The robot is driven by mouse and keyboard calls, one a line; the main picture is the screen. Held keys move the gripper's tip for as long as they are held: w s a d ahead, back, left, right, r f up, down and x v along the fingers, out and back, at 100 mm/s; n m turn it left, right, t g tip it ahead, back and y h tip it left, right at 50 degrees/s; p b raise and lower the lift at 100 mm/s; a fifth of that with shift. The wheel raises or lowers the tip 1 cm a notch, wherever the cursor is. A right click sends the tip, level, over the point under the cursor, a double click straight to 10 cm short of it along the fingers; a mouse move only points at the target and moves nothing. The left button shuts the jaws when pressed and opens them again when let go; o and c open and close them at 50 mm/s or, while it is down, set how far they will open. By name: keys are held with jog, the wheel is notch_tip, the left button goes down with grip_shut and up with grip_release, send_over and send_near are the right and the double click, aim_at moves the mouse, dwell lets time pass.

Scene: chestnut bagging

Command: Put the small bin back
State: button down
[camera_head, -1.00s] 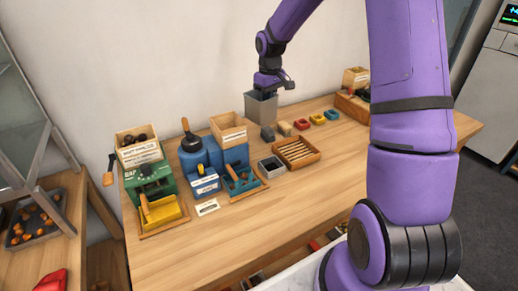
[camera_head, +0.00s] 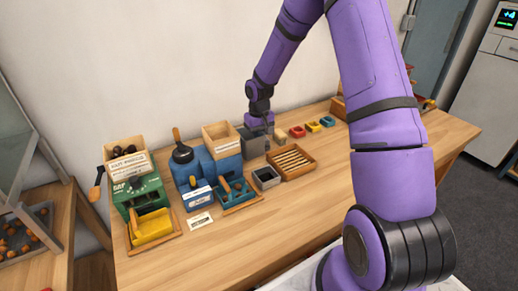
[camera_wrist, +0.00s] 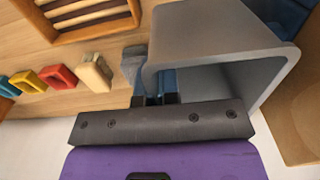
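The grey bin (camera_head: 252,143) is at the back of the bench, just right of the blue machine, upright with its lower part partly hidden. My gripper (camera_head: 267,140) is at its right side. In the wrist view the bin (camera_wrist: 215,38) has its open side facing the camera. The gripper fingers (camera_wrist: 157,88) pinch its near-left wall, one inside and one outside. Whether the bin's base touches the bench is hard to tell. A smaller, low grey box (camera_head: 266,179) stands in front, apart from my gripper.
The blue machine (camera_head: 190,170) with a wooden hopper (camera_head: 222,140) stands close on the left. A slatted wooden tray (camera_head: 291,162) lies to the front right. Red (camera_head: 297,131), yellow and blue pieces lie right. The front bench (camera_head: 300,205) is clear.

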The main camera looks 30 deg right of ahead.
jog(key=shift+f, duration=2.8)
jog(key=shift+f, duration=0.1)
jog(key=c, duration=1.4)
grip_release()
jog(key=shift+o, duration=0.2)
notch_tip(320, 180, up, 12)
jog(key=shift+r, duration=0.25)
jog(key=s+a+r+t+h, duration=0.1)
jog(key=s+a+r, duration=0.2)
jog(key=s+r, duration=0.55)
jog(key=s+a+r+t, duration=0.15)
jog(key=s+r, duration=0.45)
jog(key=r, duration=0.6)
jog(key=s+a+r+t, duration=0.1)
jog(key=s+a+r, duration=0.1)
jog(key=s, duration=0.8)
jog(key=s+a+r+t+y, duration=0.1)
jog(key=s+r, duration=0.3)
jog(key=s, duration=0.6)
jog(key=shift+s+a+r+t, duration=0.2)
jog(key=shift+s+a+t, duration=0.15)
jog(key=shift+a, duration=0.45)
